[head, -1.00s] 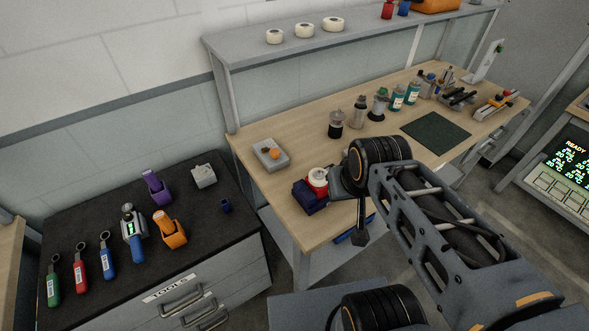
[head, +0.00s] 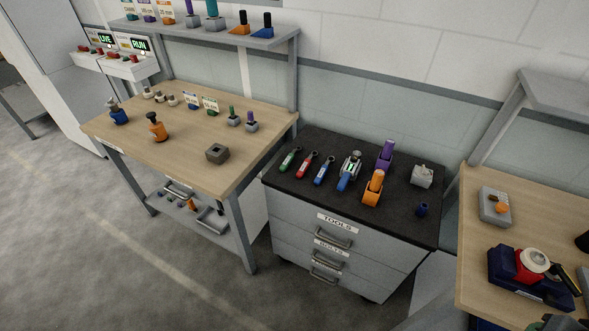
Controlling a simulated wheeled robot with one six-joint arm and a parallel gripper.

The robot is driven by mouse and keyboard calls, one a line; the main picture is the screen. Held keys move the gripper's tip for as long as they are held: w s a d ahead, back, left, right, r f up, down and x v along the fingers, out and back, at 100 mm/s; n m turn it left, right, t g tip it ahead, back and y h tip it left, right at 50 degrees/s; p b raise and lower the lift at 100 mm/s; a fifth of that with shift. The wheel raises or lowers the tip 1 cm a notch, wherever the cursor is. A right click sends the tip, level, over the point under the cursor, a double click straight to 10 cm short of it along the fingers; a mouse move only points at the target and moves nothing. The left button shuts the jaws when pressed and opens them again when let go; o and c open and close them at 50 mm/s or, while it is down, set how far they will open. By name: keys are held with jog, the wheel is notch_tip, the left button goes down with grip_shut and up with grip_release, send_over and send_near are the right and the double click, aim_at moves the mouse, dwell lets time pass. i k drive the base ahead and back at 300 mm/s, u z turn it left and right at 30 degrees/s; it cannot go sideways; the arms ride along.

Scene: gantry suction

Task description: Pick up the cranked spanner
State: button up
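Several hand tools lie on the black top of the tool cabinet (head: 405,215) in the middle of the head view. A green-handled spanner (head: 290,159), a red-handled spanner (head: 307,165) and a blue-handled spanner (head: 323,171) lie side by side at its left, ring ends towards the wall. I cannot tell at this size which one is cranked. A larger tool with a blue grip and a small lit display (head: 349,170) lies right of them. My gripper is not visible.
Wooden benches flank the cabinet, left (head: 190,170) and right (head: 474,235). Open floor (head: 130,270) lies at front left.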

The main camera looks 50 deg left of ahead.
aim_at(307, 163)
jog(key=u, duration=3.1)
jog(key=k, duration=0.9)
jog(key=z, duration=1)
jog(key=i, duration=0.9)
jog(key=u, duration=0.6)
jog(key=k, duration=1.15)
jog(key=u, duration=1)
jog(key=i, duration=2.75)
jog(key=z, duration=0.7)
